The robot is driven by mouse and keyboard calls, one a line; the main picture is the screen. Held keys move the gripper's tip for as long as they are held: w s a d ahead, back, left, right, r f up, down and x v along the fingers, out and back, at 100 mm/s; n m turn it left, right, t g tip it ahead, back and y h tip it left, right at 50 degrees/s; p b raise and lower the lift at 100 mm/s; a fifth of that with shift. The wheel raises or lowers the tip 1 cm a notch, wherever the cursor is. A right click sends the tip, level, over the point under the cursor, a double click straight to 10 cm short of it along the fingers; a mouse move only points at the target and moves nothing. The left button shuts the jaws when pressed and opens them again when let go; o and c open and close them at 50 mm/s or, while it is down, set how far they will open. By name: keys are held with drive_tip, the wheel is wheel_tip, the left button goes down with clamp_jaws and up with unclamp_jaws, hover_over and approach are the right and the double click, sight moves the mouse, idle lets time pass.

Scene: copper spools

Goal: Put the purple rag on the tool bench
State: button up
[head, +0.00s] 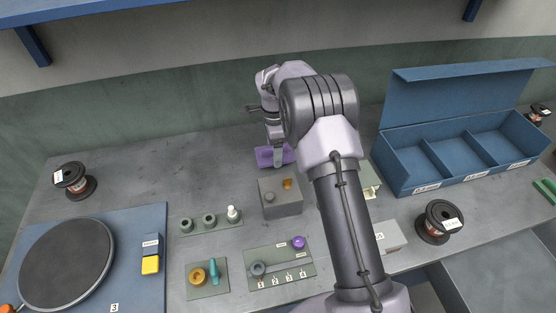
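The purple rag (263,156) lies toward the back of the grey worktop, near the back wall, and is partly hidden by my gripper. My gripper (278,160) points down over the rag's right part. I cannot tell whether its fingers touch the rag, or whether they are open or shut. The grey worktop (130,175) runs along the wall and seems to be the tool bench; no label shows this.
A grey block (281,204) with knobs stands just in front of the rag. A blue open compartment box (455,150) is at right. A turntable (66,263) on a blue mat is at left. Dark spools (75,182) stand around. The worktop left of the rag is clear.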

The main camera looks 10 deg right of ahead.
drive_tip(key=shift+f+b, duration=0.3)
drive_tip(key=shift+f, duration=1.15)
drive_tip(key=o, duration=1.3)
drive_tip(key=shift+o, duration=0.2)
